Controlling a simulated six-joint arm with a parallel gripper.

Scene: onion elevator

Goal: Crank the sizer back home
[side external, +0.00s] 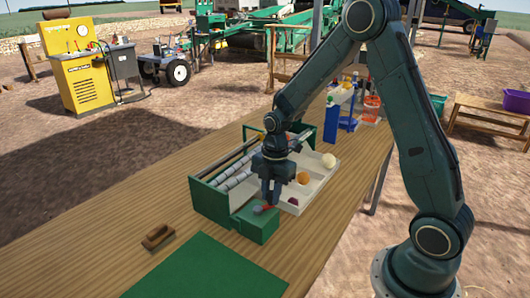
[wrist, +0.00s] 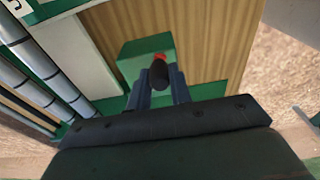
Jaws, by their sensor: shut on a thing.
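The sizer (side external: 210,202) is a green-framed unit on the wooden bench, with white banded rollers (side external: 234,181); its rollers also show at the left of the wrist view (wrist: 38,66). A green gearbox (side external: 256,228) stands at its near end and shows in the wrist view (wrist: 134,68). A red crank arm (side external: 267,208) lies on top of it, ending in a dark knob (wrist: 159,76). My gripper (side external: 272,199) points down over the gearbox, its two fingers (wrist: 159,90) shut on either side of the knob. The far side of the crank is partly hidden.
A white divided tray (side external: 316,184) beside the rollers holds a cream, an orange and a purple ball. A wooden block with a dark handle (side external: 158,237) and a green mat (side external: 208,270) lie nearer on the bench. Blue and red items (side external: 342,105) stand at the far end.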

